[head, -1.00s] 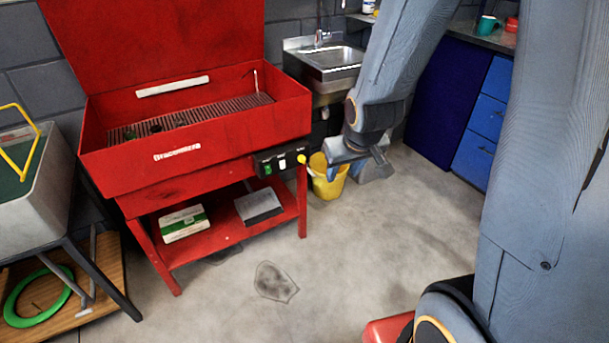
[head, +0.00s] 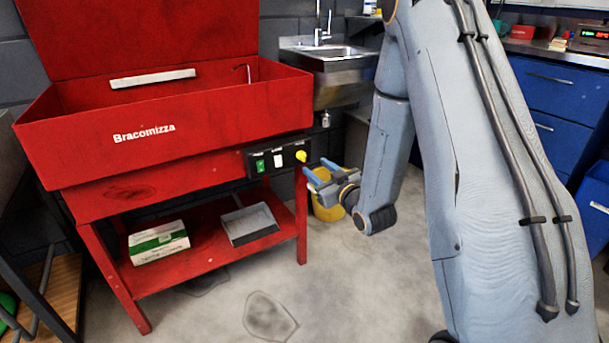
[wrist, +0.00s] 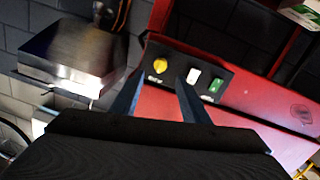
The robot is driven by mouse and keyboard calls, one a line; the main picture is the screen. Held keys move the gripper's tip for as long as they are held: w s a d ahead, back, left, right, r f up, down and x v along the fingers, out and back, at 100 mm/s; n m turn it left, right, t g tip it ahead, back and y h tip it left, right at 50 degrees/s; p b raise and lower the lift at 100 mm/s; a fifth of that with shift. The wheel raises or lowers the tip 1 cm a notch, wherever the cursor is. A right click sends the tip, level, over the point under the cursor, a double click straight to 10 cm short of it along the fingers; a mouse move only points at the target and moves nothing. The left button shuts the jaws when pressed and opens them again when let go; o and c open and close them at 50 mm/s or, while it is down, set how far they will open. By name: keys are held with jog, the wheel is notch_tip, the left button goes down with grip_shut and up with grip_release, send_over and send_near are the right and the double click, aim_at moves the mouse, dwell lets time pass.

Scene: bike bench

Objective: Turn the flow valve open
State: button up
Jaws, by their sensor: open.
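The flow valve is a yellow knob (head: 301,156) at the right end of a black control panel (head: 277,159) on the front of the red parts washer (head: 160,120). In the wrist view the yellow knob (wrist: 160,64) is at the upper middle, just ahead of my fingers. My gripper (head: 316,178) is open and empty, in front of and slightly below the knob in the head view. Its two blue fingers (wrist: 158,100) point toward the panel. The fingers look apart from the knob; the exact gap cannot be told.
Beside the knob are a white switch (wrist: 193,75) and a green switch (wrist: 215,84). A steel sink (head: 335,65) stands behind to the right, with a yellow bucket (head: 328,210) below. A box (head: 158,243) and a grey tray (head: 249,224) sit on the lower shelf. Floor in front is clear.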

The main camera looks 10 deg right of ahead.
aim_at(304, 159)
jog(key=shift+t, duration=0.4)
jog(key=shift+f+b+x, duration=0.2)
jog(key=shift+b+x, duration=0.4)
jog(key=shift+x, duration=1.45)
jog(key=shift+f+b+x, duration=0.2)
jog(key=shift+b+x, duration=0.4)
jog(key=shift+x, duration=1.45)
grip_shut()
jog(key=shift+s, duration=0.1)
